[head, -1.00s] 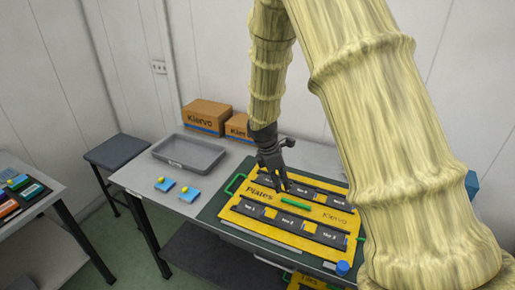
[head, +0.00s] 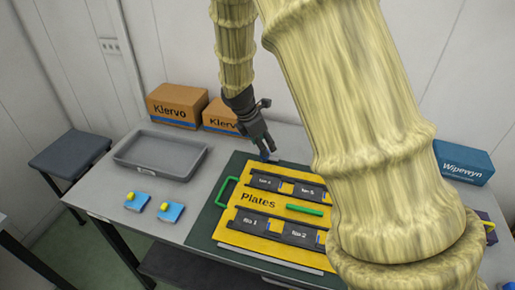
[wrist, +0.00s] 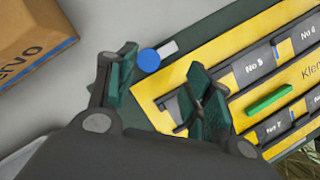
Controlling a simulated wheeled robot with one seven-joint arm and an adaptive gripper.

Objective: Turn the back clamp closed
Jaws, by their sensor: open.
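The back clamp shows in the wrist view as a round blue knob (wrist: 149,60) with a short pale grey bar (wrist: 168,48). The bar runs along the yellow board's edge, on the green mat and apart from the board. The yellow "Plates" board (head: 262,201) carries dark numbered plates and lies on a dark green mat (head: 205,218). My gripper (head: 263,152) points down at the board's back edge, open and empty. In the wrist view its fingers (wrist: 164,85) are spread, with the knob beyond the gap between them. In the head view the gripper mostly hides the clamp.
Cardboard boxes (head: 177,105) stand behind, left of my gripper. A grey tray (head: 160,157) and two blue pieces with yellow knobs (head: 137,201) are on the table's left. A blue box (head: 463,162) is at the right. My arm covers the board's right part.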

